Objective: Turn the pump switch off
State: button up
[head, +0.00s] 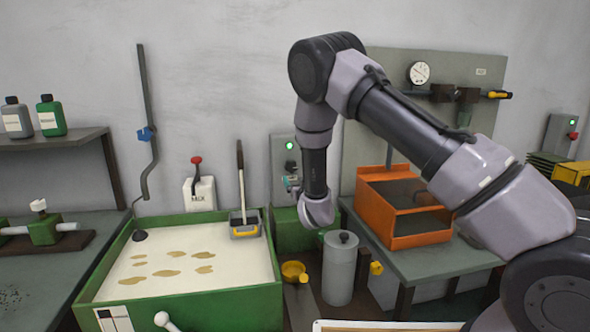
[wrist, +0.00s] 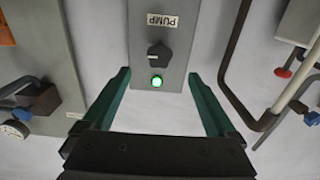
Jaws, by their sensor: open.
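The grey pump switch box (wrist: 178,12) hangs on the wall and shows upside down in the wrist view, with a "PUMP" label (wrist: 162,20). It carries a dark rotary knob (wrist: 158,54) and a green lamp (wrist: 156,82), which is lit. In the head view the box (head: 280,146) is partly hidden by my arm, and its green lamp (head: 290,145) glows. My gripper (wrist: 158,76) is open and empty, its two teal fingers spread to either side of the box's lamp end. The fingers do not touch the knob.
A green tank (head: 190,312) with pale, stained liquid stands at left. An orange bin (head: 381,226) sits on the right bench. A grey canister (head: 340,268) stands below my wrist. In the wrist view a bent pipe (wrist: 235,70) runs along the wall right of the box.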

aim_at(292, 169)
jog(key=x, duration=1)
jog(key=shift+w, duration=0.2)
jog(key=c, duration=1.4)
jog(key=shift+o, duration=0.2)
